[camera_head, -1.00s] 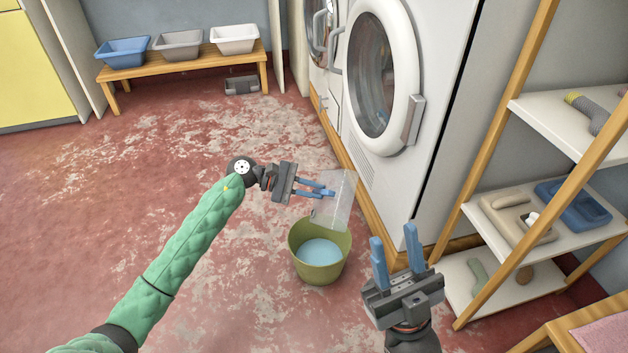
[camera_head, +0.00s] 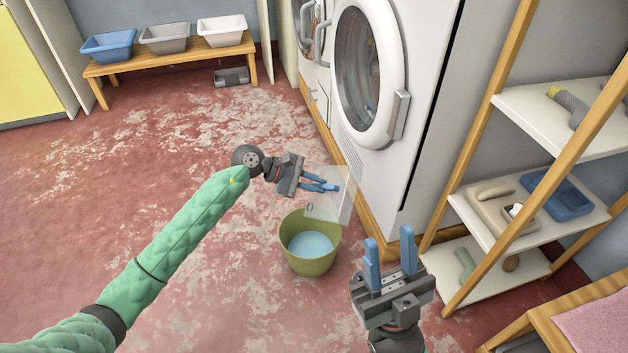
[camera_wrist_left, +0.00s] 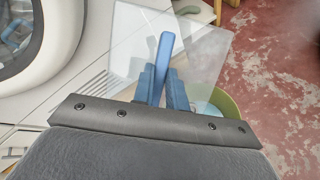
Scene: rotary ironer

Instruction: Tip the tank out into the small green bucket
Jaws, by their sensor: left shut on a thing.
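The tank (camera_head: 330,206) is a clear, see-through box. My left gripper (camera_head: 326,187) is shut on it, and the tank hangs above the far right rim of the small green bucket (camera_head: 311,262). The bucket stands on the floor with pale blue water (camera_head: 310,244) in it. In the left wrist view the blue fingers (camera_wrist_left: 165,85) close on a blue part in front of the clear tank (camera_wrist_left: 205,55); the bucket rim (camera_wrist_left: 226,104) shows behind. I cannot tell whether water is left in the tank or flowing. My right gripper (camera_head: 391,262) is open and empty, right of the bucket.
The white machine with a round door (camera_head: 366,75) stands close behind the tank. A wooden shelf unit (camera_head: 530,220) is at the right, with a table corner (camera_head: 590,325) in front. A bench (camera_head: 170,63) with several tubs stands at the back left. Floor at left is clear.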

